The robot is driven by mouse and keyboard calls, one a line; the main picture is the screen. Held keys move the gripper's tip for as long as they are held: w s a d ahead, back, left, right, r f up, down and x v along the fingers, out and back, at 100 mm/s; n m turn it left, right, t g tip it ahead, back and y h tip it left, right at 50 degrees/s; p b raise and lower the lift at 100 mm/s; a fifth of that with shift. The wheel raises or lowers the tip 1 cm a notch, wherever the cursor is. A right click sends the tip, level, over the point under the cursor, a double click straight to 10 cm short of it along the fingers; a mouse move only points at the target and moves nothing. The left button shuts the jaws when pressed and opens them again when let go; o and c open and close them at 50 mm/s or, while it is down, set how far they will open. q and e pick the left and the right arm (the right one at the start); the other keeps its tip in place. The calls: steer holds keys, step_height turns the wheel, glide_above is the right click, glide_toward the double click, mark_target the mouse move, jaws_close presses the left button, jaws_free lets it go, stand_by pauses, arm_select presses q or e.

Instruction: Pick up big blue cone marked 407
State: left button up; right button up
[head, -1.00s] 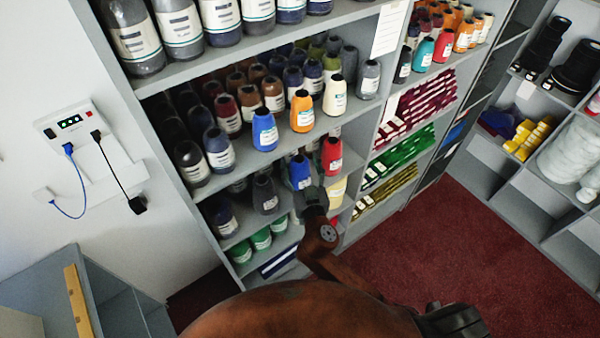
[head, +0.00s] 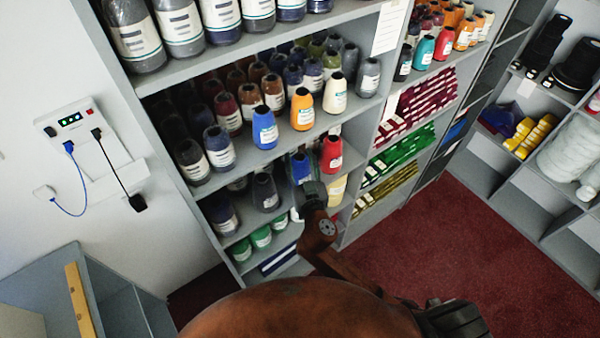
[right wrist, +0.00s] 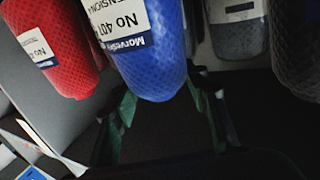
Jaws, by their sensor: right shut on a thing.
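The blue cone (head: 299,166) is at the front of the lower cone shelf in the head view, with its upper part showing above my gripper. In the right wrist view the blue cone (right wrist: 152,50) fills the top middle, and its white label reads "No 407". My right gripper (head: 311,190) is at the cone's lower front in the head view. In the right wrist view the two dark green fingers of the right gripper (right wrist: 163,92) stand on either side of the cone, shut on it. My left gripper is not in view.
A red cone (head: 332,154) stands close on the right, and a dark grey cone (head: 265,192) on the left. Another blue cone (head: 265,128) stands on the shelf above, beside an orange cone (head: 302,109). Floor (head: 400,245) in front of the shelves is clear.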

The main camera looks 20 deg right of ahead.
jaws_close()
steer(key=shift+r, duration=0.1)
